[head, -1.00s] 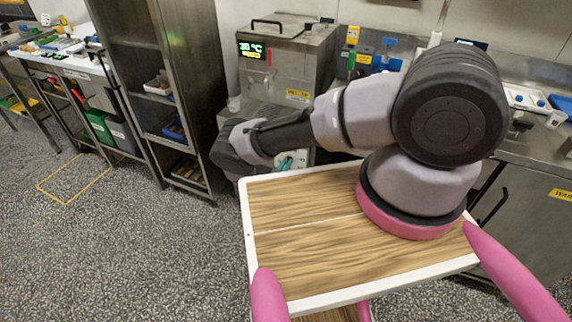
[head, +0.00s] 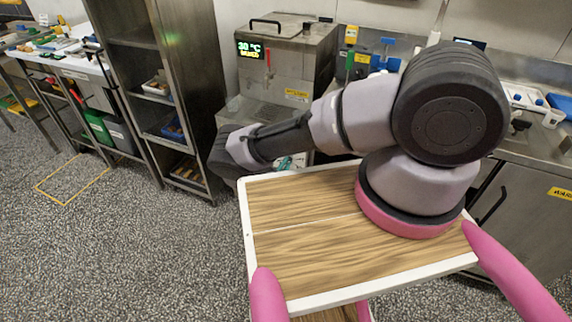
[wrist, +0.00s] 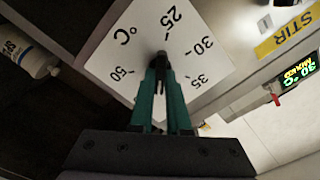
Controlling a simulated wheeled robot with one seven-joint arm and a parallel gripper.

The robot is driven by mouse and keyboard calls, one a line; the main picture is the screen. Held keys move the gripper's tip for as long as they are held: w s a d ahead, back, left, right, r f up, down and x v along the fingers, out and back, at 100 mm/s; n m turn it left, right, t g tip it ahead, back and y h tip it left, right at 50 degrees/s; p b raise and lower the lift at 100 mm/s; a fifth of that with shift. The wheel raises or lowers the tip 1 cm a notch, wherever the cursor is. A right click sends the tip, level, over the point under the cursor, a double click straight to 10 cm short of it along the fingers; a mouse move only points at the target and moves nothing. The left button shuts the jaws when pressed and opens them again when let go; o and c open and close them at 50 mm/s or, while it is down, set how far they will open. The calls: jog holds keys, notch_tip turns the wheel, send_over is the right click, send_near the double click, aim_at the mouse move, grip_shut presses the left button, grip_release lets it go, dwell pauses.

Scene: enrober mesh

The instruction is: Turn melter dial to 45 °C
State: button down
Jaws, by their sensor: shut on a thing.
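The melter (head: 288,62) is a steel box at the back, and its display (head: 249,49) reads 30 °C with a smaller line beneath. In the wrist view, the white dial plate (wrist: 120,68) carries marks for 25, 30, 35 and 50 and a °C sign. My gripper (wrist: 160,62) has teal fingers closed together on the small dark dial knob (wrist: 161,56) at the plate's middle. The fingers cover the lower part of the plate, including the stretch between 35 and 50. The knob's pointer cannot be made out. In the head view my arm hides the dial.
A yellow STIR label (wrist: 286,36) and the display (wrist: 298,72) are at the right in the wrist view. In the head view, a steel rack (head: 165,90) stands left of the melter, with open floor in front.

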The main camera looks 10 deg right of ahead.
jog(key=m, duration=0.4)
jog(key=shift+s+f+m, duration=0.1)
jog(key=shift+f+m, duration=0.05)
jog(key=shift+m, duration=0.25)
dwell(0.4)
jog(key=c, duration=0.9)
grip_release()
jog(key=shift+s, duration=0.1)
